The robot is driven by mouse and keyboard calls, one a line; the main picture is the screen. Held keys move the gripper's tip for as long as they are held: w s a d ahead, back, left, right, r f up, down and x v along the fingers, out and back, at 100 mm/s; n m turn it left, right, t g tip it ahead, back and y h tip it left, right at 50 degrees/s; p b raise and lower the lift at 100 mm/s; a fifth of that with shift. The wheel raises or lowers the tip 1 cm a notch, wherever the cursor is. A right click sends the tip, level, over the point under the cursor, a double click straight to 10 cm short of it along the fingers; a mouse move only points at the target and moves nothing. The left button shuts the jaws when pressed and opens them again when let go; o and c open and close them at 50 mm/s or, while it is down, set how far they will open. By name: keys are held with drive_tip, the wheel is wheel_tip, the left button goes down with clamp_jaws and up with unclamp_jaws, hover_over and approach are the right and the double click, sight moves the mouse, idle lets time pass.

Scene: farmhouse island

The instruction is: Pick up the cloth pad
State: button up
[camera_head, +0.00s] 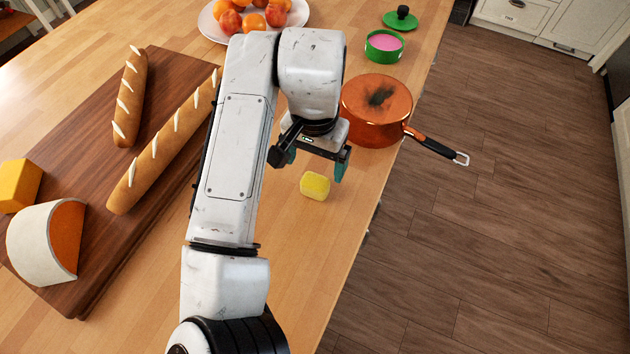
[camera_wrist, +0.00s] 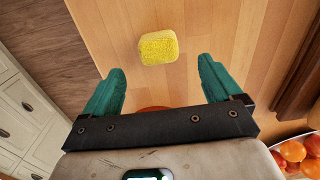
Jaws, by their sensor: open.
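The cloth pad (camera_head: 315,186) is a small yellow block, lying on the wooden island top near its right edge. In the wrist view the yellow pad (camera_wrist: 158,47) lies ahead of my fingertips, roughly midway between their lines. My gripper (camera_head: 318,166) is open and empty, with teal fingers, above the island beside the pad. In the wrist view both fingers of my gripper (camera_wrist: 158,75) are spread wide, and nothing is between them. The pad is fully visible in both views.
A copper pan (camera_head: 367,122) stands just behind my gripper, its handle past the island's edge. A green pot (camera_head: 384,46), a lid (camera_head: 401,18) and a fruit plate (camera_head: 208,27) stand farther back. A cutting board (camera_head: 75,140) with bread and cheese lies left. Wood is bare around the pad.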

sight(315, 180)
drive_tip(key=shift+s+f+p, duration=0.15)
drive_tip(key=shift+f+p, duration=0.75)
drive_tip(key=shift+f, duration=2.65)
drive_tip(key=c, duration=1)
